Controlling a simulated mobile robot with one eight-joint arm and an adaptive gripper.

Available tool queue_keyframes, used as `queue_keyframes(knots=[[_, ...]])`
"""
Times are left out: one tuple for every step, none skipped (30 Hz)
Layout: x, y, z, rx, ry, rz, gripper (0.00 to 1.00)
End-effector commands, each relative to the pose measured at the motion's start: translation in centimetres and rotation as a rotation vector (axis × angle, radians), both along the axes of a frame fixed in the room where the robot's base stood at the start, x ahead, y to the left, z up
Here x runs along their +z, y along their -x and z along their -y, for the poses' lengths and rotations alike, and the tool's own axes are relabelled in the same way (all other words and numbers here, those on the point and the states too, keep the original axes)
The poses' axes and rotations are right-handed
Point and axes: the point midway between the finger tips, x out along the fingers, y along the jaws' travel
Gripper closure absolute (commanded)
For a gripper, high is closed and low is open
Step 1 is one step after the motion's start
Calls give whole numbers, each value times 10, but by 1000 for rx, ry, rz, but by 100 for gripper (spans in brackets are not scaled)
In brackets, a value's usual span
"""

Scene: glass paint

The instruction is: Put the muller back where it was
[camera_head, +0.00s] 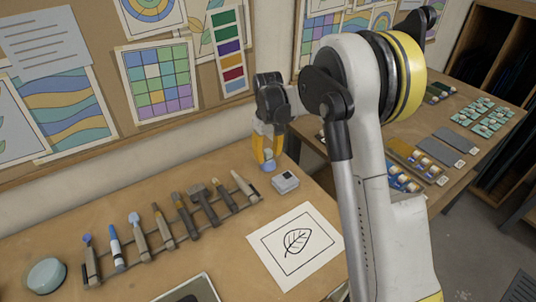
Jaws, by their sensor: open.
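A small blue-grey, glassy muller (268,166) stands on the tan worktable near its back right edge. My gripper (267,158) points down right above it, with its orange fingers on either side of the muller's upper part. The gripper is open. The fingers hide part of the muller, and I cannot tell whether they touch it.
A small grey box (285,181) sits close to the right of the muller. A rack (155,252) with several brushes and tools lies to the left. A leaf drawing (297,246) lies in front. A round teal pot (46,275) stands far left. Pinboard (120,18) is behind.

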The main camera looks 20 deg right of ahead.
Motion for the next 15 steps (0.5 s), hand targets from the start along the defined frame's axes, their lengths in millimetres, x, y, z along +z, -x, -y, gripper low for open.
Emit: queue_keyframes(knots=[[1, 0, 0, 0, 0, 0, 60], [2, 0, 0, 0, 0, 0, 60], [5, 0, 0, 0, 0, 0, 60], [8, 0, 0, 0, 0, 0, 60], [12, 0, 0, 0, 0, 0, 60], [18, 0, 0, 0, 0, 0, 60], [24, 0, 0, 0, 0, 0, 60], [30, 0, 0, 0, 0, 0, 60], [40, 0, 0, 0, 0, 0, 60], [46, 0, 0, 0, 0, 0, 60], [54, 0, 0, 0, 0, 0, 60], [63, 0, 0, 0, 0, 0, 60], [70, 0, 0, 0, 0, 0, 60], [76, 0, 0, 0, 0, 0, 60], [84, 0, 0, 0, 0, 0, 60]])
